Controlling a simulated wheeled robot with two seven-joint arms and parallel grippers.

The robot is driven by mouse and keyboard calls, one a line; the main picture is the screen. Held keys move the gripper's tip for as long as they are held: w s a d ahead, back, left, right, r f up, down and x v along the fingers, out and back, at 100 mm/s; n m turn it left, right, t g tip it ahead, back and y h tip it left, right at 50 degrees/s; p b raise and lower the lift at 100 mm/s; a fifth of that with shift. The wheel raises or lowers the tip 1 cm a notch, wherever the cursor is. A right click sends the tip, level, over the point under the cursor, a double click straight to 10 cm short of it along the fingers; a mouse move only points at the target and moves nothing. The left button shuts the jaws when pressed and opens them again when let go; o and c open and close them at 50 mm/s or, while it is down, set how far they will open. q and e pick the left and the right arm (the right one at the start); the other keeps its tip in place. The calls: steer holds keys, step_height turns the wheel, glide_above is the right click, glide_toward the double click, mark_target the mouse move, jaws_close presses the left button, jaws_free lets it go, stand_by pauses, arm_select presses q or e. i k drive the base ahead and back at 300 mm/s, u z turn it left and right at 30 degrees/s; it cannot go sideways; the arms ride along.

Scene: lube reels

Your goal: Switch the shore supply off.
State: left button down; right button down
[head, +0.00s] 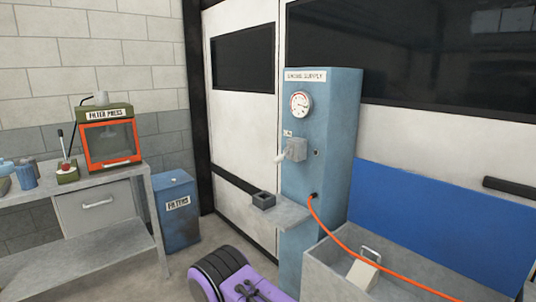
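The supply cabinet (335,170) is a tall blue pillar against the white wall panel, right of centre. Its top label (306,75) is too small to read surely. A round white gauge (301,104) sits below the label. Under the gauge is a grey switch box (297,149) with a pale handle (281,157) sticking out at its lower left. A small label (288,133) above the box is unreadable, so I cannot tell the switch position. Neither gripper can be made out.
A small shelf (285,215) with a grey square cup (263,201) juts from the cabinet's front. An orange hose (345,246) runs from the cabinet over an open grey chest (325,268) with a blue lid (430,225). A blue filters bin (177,225) and a workbench (100,187) stand left.

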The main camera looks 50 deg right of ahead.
mark_target(280, 157)
steer(key=z, duration=0.3)
steer(key=i, duration=0.75)
steer(key=z, duration=1.25)
steer(key=i, duration=0.55)
steer(key=z, duration=0.6)
